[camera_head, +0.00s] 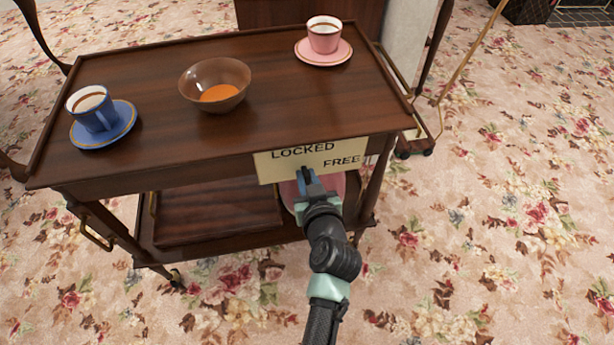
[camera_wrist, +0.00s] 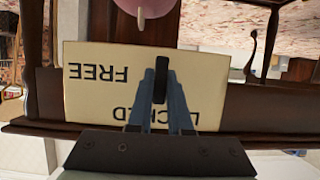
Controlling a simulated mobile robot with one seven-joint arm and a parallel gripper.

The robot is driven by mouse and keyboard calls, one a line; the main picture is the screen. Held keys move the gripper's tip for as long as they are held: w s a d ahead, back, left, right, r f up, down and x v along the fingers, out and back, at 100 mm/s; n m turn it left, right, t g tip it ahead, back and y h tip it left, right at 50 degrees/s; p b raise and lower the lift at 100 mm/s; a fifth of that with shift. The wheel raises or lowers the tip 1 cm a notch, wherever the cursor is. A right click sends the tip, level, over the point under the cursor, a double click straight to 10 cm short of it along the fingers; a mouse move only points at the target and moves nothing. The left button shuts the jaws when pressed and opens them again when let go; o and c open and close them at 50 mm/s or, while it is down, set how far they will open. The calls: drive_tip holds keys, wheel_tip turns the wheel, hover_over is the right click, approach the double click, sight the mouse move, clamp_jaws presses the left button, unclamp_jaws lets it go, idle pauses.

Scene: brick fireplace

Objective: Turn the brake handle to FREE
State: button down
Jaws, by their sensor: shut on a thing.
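The cream brake plate (camera_head: 267,168) is on the front edge of the wooden trolley (camera_head: 150,110), towards its right end. It reads LOCKED at the top and FREE at the right. In the wrist view the plate (camera_wrist: 90,102) appears upside down. The dark brake handle (camera_wrist: 161,68) shows there between my fingertips, in front of the plate. My gripper (camera_head: 307,181) is shut on the handle, and its fingers (camera_wrist: 161,88) cover part of LOCKED. The handle's pivot is hidden, and its exact angle is hard to tell.
A blue cup (camera_head: 92,108) on a saucer, a brown bowl (camera_head: 215,84) with orange contents and a pink cup (camera_head: 324,36) on a saucer stand on the trolley top. A pink object (camera_head: 290,192) is below the plate. Patterned carpet (camera_head: 480,240) is clear at right.

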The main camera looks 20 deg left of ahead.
drive_tip(key=shift+y, duration=0.3)
drive_tip(key=m+b, duration=0.1)
drive_tip(key=m+g+y+b, duration=0.1)
drive_tip(key=m, duration=0.1)
drive_tip(key=shift+w+d+f, duration=0.1)
drive_tip(key=shift+d+f, duration=0.05)
drive_tip(key=m+y+b, duration=0.2)
drive_tip(key=m, duration=0.1)
drive_tip(key=shift+f+g, duration=0.1)
drive_tip(key=shift+g, duration=0.2)
drive_tip(key=m+y+b, duration=0.2)
drive_tip(key=m, duration=0.1)
drive_tip(key=shift+d+m, duration=0.1)
drive_tip(key=shift+m, duration=0.2)
drive_tip(key=shift+m+y+b, duration=0.9)
drive_tip(key=shift+m+y, duration=0.1)
drive_tip(key=shift+m, duration=0.7)
drive_tip(key=c, duration=0.8)
unclamp_jaws()
drive_tip(key=shift+c, duration=0.2)
